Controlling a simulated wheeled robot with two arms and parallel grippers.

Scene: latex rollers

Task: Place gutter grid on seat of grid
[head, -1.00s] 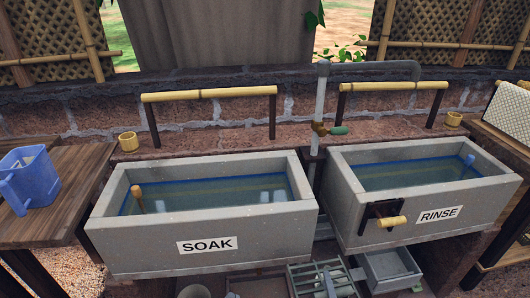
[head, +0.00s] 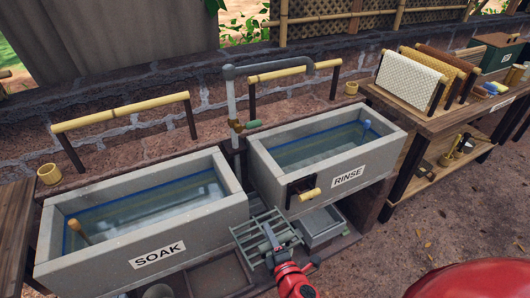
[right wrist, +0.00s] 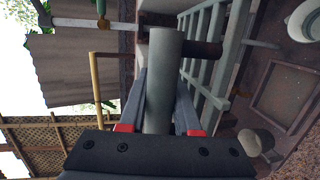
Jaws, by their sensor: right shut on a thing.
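The gutter grid (head: 250,238), a grey-green barred frame, is low in front of the gap between the two basins. Its bars also show in the right wrist view (right wrist: 207,45). My right gripper (head: 272,247) is shut on the grid's thick round handle (right wrist: 162,75), which lies between the two fingers in the right wrist view (right wrist: 160,108). I cannot tell whether the grid touches what is under it. A brown rectangular frame (right wrist: 290,93) at the right of the wrist view may be the seat; I cannot confirm this. My left gripper is not in view.
The SOAK basin (head: 205,215) and RINSE basin (head: 378,158) stand behind, with a tap pipe (head: 232,100) between them. A grey tray (head: 335,232) sits right of the grid. A wooden rack table (head: 455,122) stands at the right. Bare ground lies at the lower right.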

